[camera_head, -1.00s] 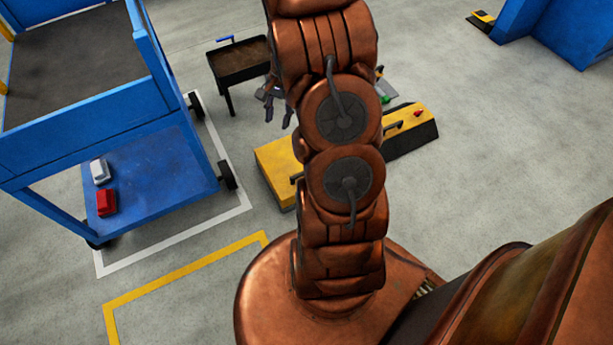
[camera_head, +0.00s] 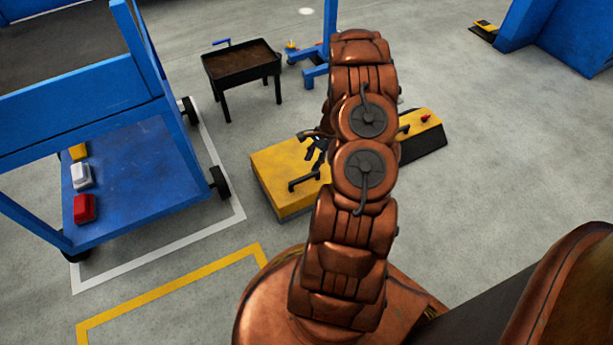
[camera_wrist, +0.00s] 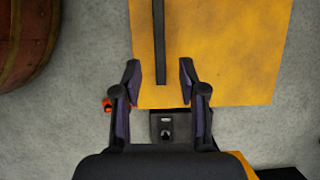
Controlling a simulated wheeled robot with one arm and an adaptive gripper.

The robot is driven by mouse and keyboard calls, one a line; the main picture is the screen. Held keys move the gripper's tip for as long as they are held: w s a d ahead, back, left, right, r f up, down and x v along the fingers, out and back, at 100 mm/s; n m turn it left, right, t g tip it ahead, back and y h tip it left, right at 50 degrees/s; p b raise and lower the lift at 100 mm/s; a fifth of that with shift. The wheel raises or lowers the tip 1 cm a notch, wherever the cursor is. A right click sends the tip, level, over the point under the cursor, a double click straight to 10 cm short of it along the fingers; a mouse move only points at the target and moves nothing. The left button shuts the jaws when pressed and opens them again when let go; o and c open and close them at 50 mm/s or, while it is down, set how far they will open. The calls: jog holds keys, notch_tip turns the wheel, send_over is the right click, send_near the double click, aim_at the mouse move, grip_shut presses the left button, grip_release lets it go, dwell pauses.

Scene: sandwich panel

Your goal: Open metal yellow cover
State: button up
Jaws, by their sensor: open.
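The yellow metal cover (camera_head: 272,172) lies flat on the floor unit left of my arm in the head view. It also fills the upper part of the wrist view (camera_wrist: 225,50). It has a black bar handle (camera_head: 303,183), which runs down the wrist view as a dark strip (camera_wrist: 159,35). My gripper (camera_wrist: 159,68) is open, with its two fingers on either side of the strip's near end. I cannot tell how high the fingers are above the handle. In the head view my gripper (camera_head: 316,150) is partly hidden by my arm over the cover.
A second yellow-topped part (camera_head: 424,124) with a red knob (camera_head: 426,118) lies right of my arm. A black tray table (camera_head: 241,72) stands behind. A blue cart (camera_head: 150,185) is at the left.

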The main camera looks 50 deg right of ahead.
aim_at(305, 177)
jog(key=b+x, duration=0.2)
jog(key=x, duration=0.5)
jog(key=shift+s, duration=0.1)
jog(key=shift+r, duration=0.1)
grip_shut()
dwell(0.5)
